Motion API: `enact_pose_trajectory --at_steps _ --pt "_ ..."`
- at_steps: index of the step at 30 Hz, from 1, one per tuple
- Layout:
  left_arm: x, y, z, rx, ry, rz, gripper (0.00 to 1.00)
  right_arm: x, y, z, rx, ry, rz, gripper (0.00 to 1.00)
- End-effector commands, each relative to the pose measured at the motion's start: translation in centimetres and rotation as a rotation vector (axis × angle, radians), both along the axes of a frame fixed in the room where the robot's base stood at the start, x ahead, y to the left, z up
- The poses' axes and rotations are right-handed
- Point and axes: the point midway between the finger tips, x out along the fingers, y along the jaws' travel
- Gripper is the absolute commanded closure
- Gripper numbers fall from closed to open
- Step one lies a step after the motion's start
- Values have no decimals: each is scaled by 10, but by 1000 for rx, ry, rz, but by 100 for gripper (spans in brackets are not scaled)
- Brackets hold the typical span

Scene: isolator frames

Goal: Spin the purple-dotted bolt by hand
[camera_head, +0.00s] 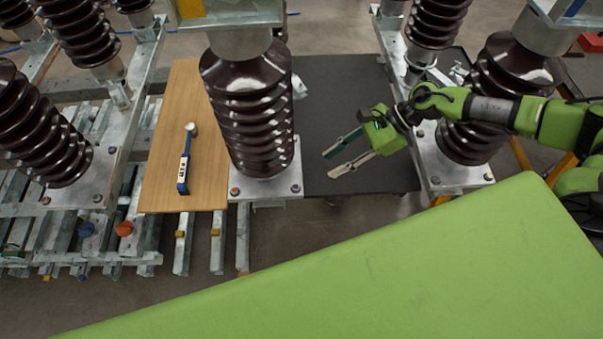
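My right gripper (331,165) reaches in from the right above the dark board. Its two fingers are apart, pointing left and down, with nothing between them. Small bolts sit at the base plate corners of the brown insulators. One bolt (295,188) is at the right front corner of the middle base plate, to the left of and below my fingertips. Another bolt (235,190) at the left front corner looks reddish. The dots are too small to tell which bolt is purple. My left gripper is not in view.
The middle insulator (255,110) stands close to the left of my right gripper. A blue-handled tool (184,170) lies on the wooden board (155,185). The dark board (375,185) is bare. Another insulator (510,80) stands behind my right arm.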

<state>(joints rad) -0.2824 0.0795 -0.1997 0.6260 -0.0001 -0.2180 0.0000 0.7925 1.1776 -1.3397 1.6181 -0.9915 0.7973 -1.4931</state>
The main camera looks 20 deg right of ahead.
Motion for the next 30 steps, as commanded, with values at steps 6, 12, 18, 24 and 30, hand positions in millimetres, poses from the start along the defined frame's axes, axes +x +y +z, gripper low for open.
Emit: enact_pose_trajectory --at_steps 6,12,18,24,30 --pt "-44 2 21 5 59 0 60 4 35 -29 3 4 1 69" --pt "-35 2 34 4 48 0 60 9 61 -58 1 3 -1 69" --pt "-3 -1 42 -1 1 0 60 12 78 -76 2 2 -2 69" --pt "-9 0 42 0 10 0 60 13 83 -83 1 1 -3 69" --pt "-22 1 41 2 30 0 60 13 83 -83 1 1 -3 69"
